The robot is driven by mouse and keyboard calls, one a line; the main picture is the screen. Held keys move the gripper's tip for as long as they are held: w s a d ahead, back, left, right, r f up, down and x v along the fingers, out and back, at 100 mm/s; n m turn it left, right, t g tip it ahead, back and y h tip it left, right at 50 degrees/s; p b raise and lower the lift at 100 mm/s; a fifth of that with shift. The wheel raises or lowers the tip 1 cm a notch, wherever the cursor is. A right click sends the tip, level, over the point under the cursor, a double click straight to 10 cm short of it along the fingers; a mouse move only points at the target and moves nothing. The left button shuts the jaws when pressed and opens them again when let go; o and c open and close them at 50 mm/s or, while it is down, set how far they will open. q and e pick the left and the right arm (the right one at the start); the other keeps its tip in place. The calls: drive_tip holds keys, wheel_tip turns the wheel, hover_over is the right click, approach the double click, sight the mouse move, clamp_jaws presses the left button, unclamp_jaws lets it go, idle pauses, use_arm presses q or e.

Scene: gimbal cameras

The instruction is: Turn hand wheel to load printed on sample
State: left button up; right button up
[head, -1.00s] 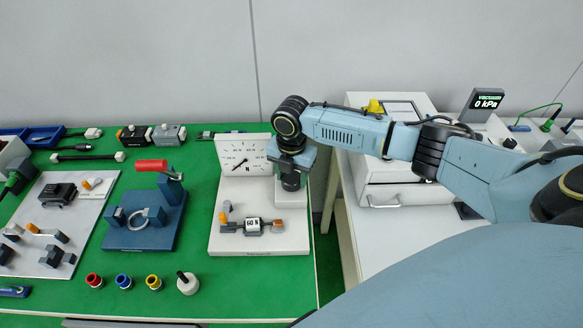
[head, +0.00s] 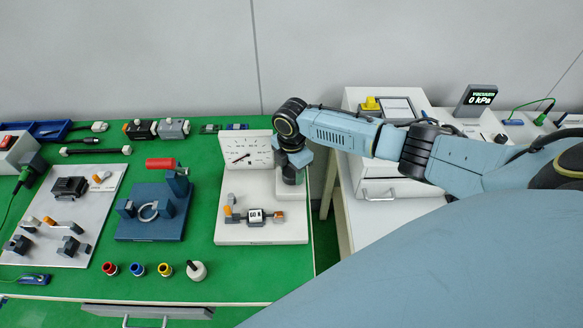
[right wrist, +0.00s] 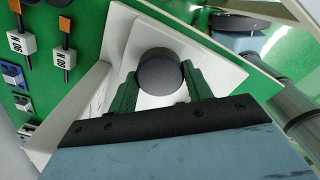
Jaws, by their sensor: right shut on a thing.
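The force tester (head: 262,232) is a white base with an upright dial plate (head: 245,148). Its needle points to the lower left. A sample (head: 255,216) with a white label that looks like 60 N lies across the base, with an orange end. The hand wheel (right wrist: 160,75) is a dark round knob on a white block right of the dial. My right gripper (head: 291,163) points down over it. In the right wrist view, its green fingers (right wrist: 160,78) are shut on the wheel from both sides. My left gripper is out of view.
Left of the tester are a blue clamp fixture (head: 152,215) with a red handle and a grey plate (head: 85,220) with parts. Coloured caps (head: 137,269) stand in front. A white table (head: 375,225) with a drawer box (head: 385,175) stands right, past a gap.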

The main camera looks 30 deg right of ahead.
sight(292, 171)
drive_tip(key=shift+d, duration=0.1)
drive_tip(key=o, duration=1)
drive_tip(key=shift+r, duration=0.15)
wheel_tip(292, 171, up, 13)
drive_tip(key=shift+r+p, duration=0.1)
drive_tip(key=shift+p, duration=0.25)
